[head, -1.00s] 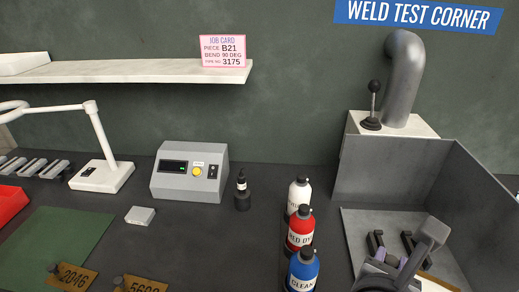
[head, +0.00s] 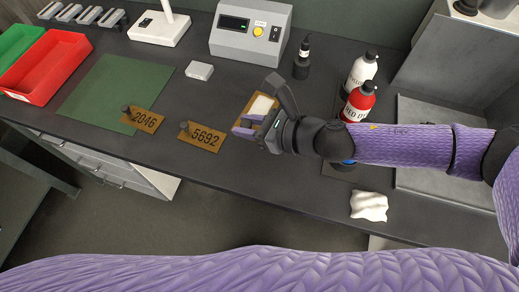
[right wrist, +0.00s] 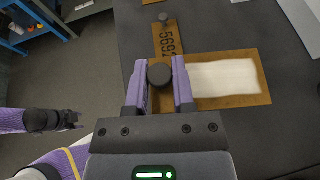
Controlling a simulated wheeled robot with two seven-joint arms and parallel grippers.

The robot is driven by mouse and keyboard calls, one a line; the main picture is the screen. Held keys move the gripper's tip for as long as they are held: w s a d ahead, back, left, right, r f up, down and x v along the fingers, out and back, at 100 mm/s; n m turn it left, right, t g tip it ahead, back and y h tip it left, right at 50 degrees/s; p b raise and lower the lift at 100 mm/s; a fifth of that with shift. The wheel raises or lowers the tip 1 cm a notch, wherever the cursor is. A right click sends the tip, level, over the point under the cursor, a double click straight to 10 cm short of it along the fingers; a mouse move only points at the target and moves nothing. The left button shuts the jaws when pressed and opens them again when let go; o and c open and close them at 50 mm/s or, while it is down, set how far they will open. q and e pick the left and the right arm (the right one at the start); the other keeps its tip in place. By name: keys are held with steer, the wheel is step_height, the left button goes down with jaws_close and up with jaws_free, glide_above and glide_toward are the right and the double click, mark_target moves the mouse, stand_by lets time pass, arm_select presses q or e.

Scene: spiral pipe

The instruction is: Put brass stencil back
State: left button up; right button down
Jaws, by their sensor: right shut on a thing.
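A brass plate with a whitish rectangle on it (right wrist: 263,71) sits under my right gripper; part of it shows in the head view (head: 247,112). My right gripper (head: 240,130) is shut on the dark round knob (right wrist: 160,75) at the plate's end. I cannot tell whether the plate touches the bench. Brass stencil 5692 (head: 203,139) lies just left of it, with its own knob; it also shows in the right wrist view (right wrist: 168,40). Brass stencil 2046 (head: 145,121) lies farther left, at the green mat's corner. My left gripper (right wrist: 55,120) shows at left in the right wrist view, its jaws unclear.
The green mat (head: 105,90) is mostly clear. A red bin (head: 45,65) stands to its left. A small grey block (head: 199,70), a grey control box (head: 250,32), white (head: 361,70) and red (head: 358,101) bottles stand behind. A white cloth (head: 369,206) lies near the front edge.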

mark_target(259, 171)
steer(key=f+b, duration=0.1)
steer(key=f, duration=0.3)
steer(key=s+d+f+n+g+b, duration=0.1)
steer(key=f+b, duration=0.1)
steer(key=f, duration=0.2)
steer(key=s+d+f+n+g+y+b, duration=0.1)
steer(key=f+b, duration=0.1)
steer(key=f, duration=0.2)
steer(key=shift+s+f, duration=0.2)
steer(key=shift+f, duration=0.2)
steer(key=shift+r, duration=0.1)
steer(key=shift+c, duration=2.3)
jaws_free()
